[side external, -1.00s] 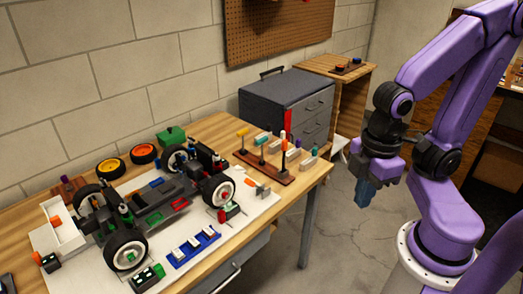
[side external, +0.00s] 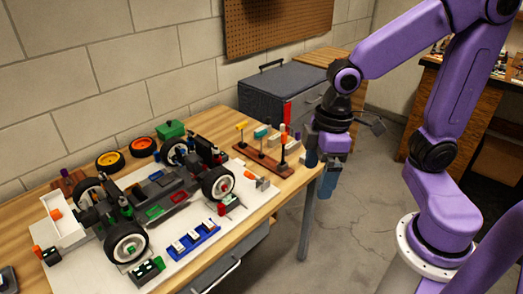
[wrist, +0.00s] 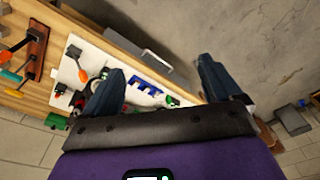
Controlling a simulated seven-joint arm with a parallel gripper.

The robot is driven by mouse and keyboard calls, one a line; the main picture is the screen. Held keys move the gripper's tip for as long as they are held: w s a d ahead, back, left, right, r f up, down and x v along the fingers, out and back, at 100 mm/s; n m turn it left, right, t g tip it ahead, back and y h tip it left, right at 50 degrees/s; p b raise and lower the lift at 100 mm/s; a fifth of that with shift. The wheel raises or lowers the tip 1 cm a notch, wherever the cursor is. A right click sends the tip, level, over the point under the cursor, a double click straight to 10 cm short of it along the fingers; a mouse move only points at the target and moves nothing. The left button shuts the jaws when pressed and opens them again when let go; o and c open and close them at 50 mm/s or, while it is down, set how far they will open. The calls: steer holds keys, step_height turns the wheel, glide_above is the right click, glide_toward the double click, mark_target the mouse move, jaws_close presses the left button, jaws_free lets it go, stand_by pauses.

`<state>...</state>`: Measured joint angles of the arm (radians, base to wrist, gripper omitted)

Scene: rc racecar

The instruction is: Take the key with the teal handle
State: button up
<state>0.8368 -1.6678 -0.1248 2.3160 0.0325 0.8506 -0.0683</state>
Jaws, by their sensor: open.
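A wooden key rack (side external: 262,160) stands at the right end of the workbench and holds upright keys with coloured handles. In the wrist view the rack (wrist: 36,48) is at the upper left, with a small teal piece at the left edge. My gripper (side external: 319,178) is open and empty, to the right of the rack, past the bench end. Its fingers (wrist: 160,72) are spread in the wrist view.
The RC car chassis (side external: 165,195) with wheels sits on a white mat left of the rack. A grey drawer cabinet (side external: 280,95) stands behind the rack. Free floor (side external: 345,215) lies below my gripper.

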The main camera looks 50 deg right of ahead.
steer(key=w+m, duration=0.3)
steer(key=w, duration=0.9)
steer(key=m+t+h, duration=0.1)
steer(key=m+t, duration=0.3)
steer(key=m, duration=0.3)
glide_above(262, 131)
steer(key=s+a, duration=0.1)
steer(key=s, duration=0.5)
step_height(262, 131, down, 5)
steer(key=x, duration=1.1)
steer(key=shift+s+f, duration=0.15)
steer(key=shift+f, duration=0.1)
steer(key=shift+d+x, duration=0.2)
steer(key=shift+x, duration=1.15)
steer(key=shift+d+x, duration=0.15)
steer(key=shift+x, duration=1.2)
steer(key=shift+s, duration=0.1)
steer(key=c, duration=1.2)
